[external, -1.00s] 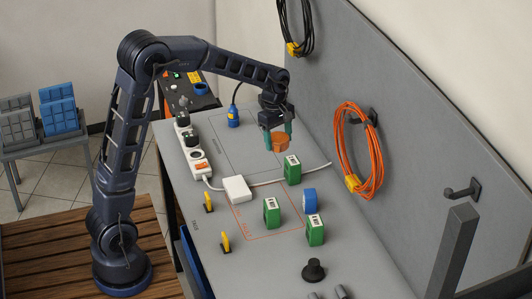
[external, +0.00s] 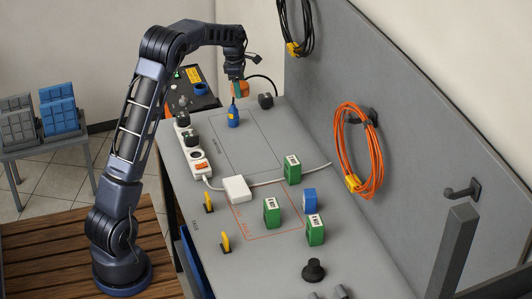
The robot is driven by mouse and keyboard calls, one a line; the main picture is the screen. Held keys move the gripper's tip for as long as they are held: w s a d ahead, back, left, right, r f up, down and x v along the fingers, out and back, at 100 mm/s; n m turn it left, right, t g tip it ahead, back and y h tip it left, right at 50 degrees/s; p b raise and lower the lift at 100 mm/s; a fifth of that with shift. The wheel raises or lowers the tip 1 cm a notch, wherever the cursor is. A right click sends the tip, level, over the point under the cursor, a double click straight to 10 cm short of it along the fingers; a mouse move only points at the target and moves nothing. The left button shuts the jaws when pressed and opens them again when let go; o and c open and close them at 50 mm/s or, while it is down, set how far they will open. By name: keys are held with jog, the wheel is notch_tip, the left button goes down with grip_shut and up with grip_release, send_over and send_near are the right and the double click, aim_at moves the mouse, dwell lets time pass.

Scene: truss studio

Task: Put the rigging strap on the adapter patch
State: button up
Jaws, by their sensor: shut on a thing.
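The patch's middle is bare. I cannot tell the strap's exact height.
A white power strip (external: 193,150) lies along the left edge. A white box (external: 236,189) and its cable lie between the patch and an orange-outlined area. A grey panel (external: 400,150) closes the right side.

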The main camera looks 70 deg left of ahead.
aim_at(242, 138)
notch_tip(242, 138, down, 20)
jog(key=shift+a, duration=0.15)
dwell(0.6)
jog(key=o, duration=1)
jog(key=shift+f, duration=0.15)
jog(key=shift+o, duration=0.2)
notch_tip(242, 138, up, 12)
jog(key=s, duration=0.1)
jog(key=shift+s+a, duration=0.2)
jog(key=shift+a, duration=0.1)
